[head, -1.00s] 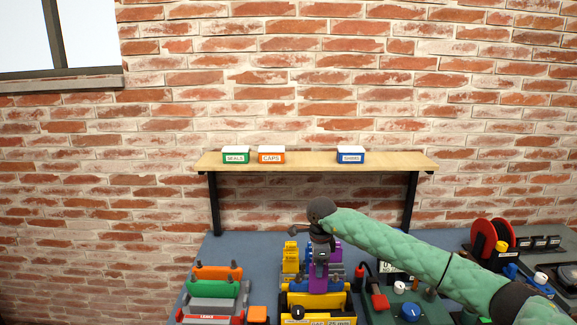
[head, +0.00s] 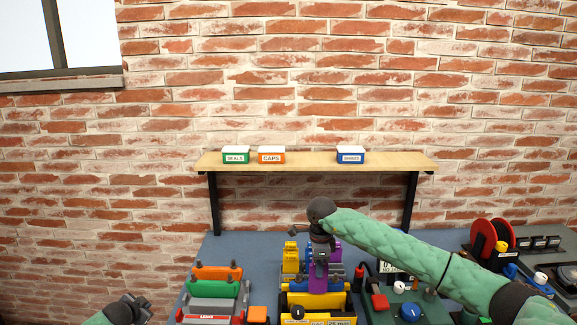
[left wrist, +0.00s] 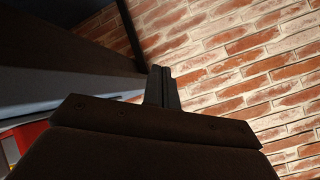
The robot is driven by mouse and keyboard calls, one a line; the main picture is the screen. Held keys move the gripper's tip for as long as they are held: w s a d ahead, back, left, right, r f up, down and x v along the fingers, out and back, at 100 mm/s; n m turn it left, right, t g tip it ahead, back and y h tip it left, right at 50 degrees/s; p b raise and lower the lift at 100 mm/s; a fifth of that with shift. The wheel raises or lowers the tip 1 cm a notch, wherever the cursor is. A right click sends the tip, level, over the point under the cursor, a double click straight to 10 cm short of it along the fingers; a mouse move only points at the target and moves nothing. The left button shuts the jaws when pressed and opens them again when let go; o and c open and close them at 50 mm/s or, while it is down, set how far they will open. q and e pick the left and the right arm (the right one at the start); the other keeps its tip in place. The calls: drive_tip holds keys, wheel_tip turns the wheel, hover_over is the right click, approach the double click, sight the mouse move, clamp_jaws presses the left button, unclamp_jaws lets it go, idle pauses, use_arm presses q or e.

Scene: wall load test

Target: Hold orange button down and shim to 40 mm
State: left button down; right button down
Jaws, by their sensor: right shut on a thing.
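A yellow fixture (head: 340,306) stands on the bench, with a blue bar across it and a plate at its front reading a gap in mm, figures hard to read. My right gripper (head: 320,262) is shut on an upright purple piece (head: 318,280) at the fixture; whether the piece touches the bar below is unclear. An orange block, perhaps the orange button (head: 257,314), sits just left of the fixture. My left gripper (head: 145,302) is low at the left, off the bench's left edge and apart from everything; its fingers (left wrist: 163,87) look together and empty in the left wrist view.
A rack of orange, green and red pieces (head: 213,290) stands between my left gripper and the fixture. A wall shelf (head: 310,162) holds labelled boxes.

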use_arm(q)
drive_tip(key=w+d+r+m, duration=0.1)
drive_tip(key=w+d+r, duration=0.2)
drive_tip(key=d+r, duration=0.2)
drive_tip(key=w+d+r+m+h, duration=0.1)
drive_tip(key=w+d+r, duration=0.2)
drive_tip(key=d+r, duration=0.3)
drive_tip(key=w+d+r+m+h, duration=0.1)
drive_tip(key=w+d+r, duration=0.3)
drive_tip(key=r, duration=0.4)
drive_tip(key=shift+d+r+m+t, duration=0.25)
drive_tip(key=shift+d+m+t, duration=0.2)
drive_tip(key=shift+d, duration=0.3)
drive_tip(key=w+d+r+m+h, duration=0.1)
drive_tip(key=d+r+m+h, duration=0.3)
drive_tip(key=d+r, duration=1.2)
drive_tip(key=m+g+y, duration=0.3)
drive_tip(key=g+y, duration=0.2)
drive_tip(key=g, duration=0.7)
approach(257, 312)
drive_tip(key=shift+t, duration=0.25)
drive_tip(key=shift+s+d+f, duration=0.1)
drive_tip(key=shift+f, duration=1.35)
drive_tip(key=shift+s+d+f, duration=0.1)
drive_tip(key=shift+f, duration=1.4)
drive_tip(key=shift+f, duration=2.05)
use_arm(e)
drive_tip(key=shift+f, duration=1.2)
